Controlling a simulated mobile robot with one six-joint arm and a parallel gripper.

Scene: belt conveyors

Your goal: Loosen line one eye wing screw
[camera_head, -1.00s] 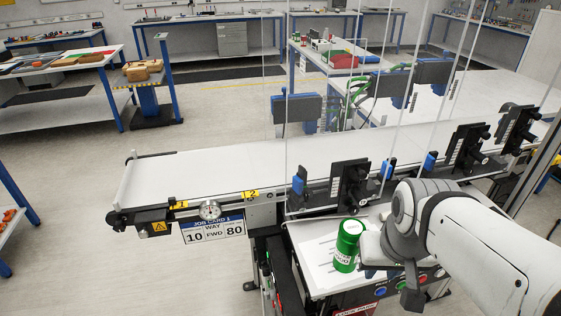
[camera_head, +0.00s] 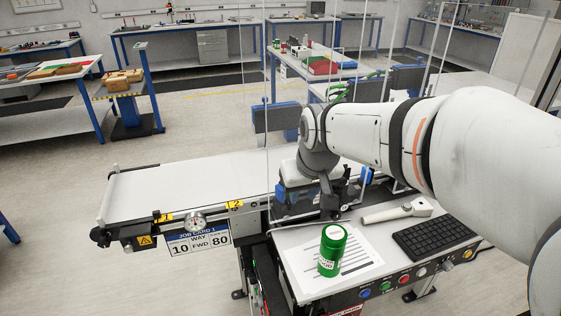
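My gripper (camera_head: 300,197) hangs at the end of my white arm over the near edge of the first belt conveyor (camera_head: 190,183). The arm's wrist is directly above it. The fingertips are dark and small in this view, so I cannot tell whether they are open or shut, or whether they touch anything. The black sensor bracket with its knobs on the belt's near side is hidden behind my wrist and forearm. The eye's wing screw cannot be made out. A small blue part (camera_head: 368,175) shows just right of the wrist.
A green canister (camera_head: 332,250) stands on a printed sheet on the control shelf. A white handheld scanner (camera_head: 398,210) and a black keyboard (camera_head: 435,237) lie to its right. Buttons line the shelf front. Clear upright panels stand along the belt. The belt's left part is bare.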

